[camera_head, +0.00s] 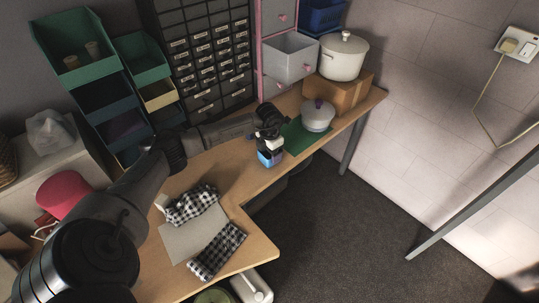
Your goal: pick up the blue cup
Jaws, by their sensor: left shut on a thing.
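The blue cup (265,158) is in the head view, near the middle of the wooden table. My left gripper (269,143) reaches it from the left and is shut on it from above. The fingers and wrist hide the cup's upper part. I cannot tell whether the cup touches the table. My right gripper does not show.
A grey lidded pot (318,119) stands on a green mat (296,139) to the right. A white pot (343,60) sits on a cardboard box (345,94). A drawer cabinet (204,55) stands behind. Checkered cloths (217,250) lie at the front.

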